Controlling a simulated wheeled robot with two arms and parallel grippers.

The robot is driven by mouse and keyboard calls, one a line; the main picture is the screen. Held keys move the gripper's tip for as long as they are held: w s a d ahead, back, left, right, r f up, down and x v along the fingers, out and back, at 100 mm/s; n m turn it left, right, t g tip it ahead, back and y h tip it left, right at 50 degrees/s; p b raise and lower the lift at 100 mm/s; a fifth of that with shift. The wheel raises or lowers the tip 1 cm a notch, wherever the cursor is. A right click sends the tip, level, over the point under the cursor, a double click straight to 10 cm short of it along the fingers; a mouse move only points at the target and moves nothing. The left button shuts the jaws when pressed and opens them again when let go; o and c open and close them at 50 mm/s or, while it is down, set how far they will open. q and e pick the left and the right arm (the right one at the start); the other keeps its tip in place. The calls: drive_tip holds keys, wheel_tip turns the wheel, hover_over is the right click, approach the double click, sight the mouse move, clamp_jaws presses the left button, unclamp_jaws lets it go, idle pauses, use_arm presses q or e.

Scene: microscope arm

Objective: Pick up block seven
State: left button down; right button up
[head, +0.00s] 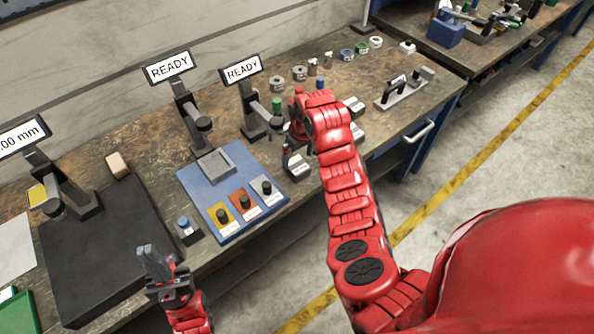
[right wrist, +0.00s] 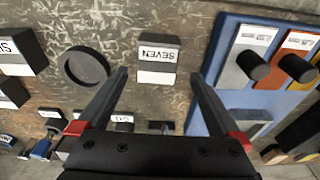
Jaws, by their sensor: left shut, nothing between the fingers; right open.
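Block seven (right wrist: 157,58) is a dark block with a white label reading SEVEN, standing on the worn table in the right wrist view. My right gripper (right wrist: 160,74) is open, with its two fingertips apart on either side of the block's near edge in that view; I see no grip on it. In the head view my right gripper (head: 291,148) is partly hidden by its own arm, and a white-labelled block (head: 299,168) shows just below it, its text too small to read. My left gripper (head: 160,264) is shut and empty near the table's front edge.
A blue board (head: 221,188) with coloured, knobbed blocks lies beside block seven. A round black object (right wrist: 86,66) and more labelled blocks (right wrist: 18,52) stand on its other side. Microscope-like stands with READY screens (head: 168,67) line the back. A dark mat (head: 105,255) lies left.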

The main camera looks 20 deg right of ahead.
sight(297, 165)
drive_tip(key=shift+f, duration=0.5)
drive_tip(key=shift+w+f+p, duration=0.15)
drive_tip(key=shift+f+p, duration=0.55)
drive_tip(key=shift+p, duration=0.15)
drive_tip(key=shift+w+f+p, duration=0.2)
drive_tip(key=shift+f+p, duration=0.3)
drive_tip(key=shift+f, duration=0.5)
drive_tip(key=shift+w+f, duration=0.15)
drive_tip(key=shift+f, duration=0.8)
clamp_jaws()
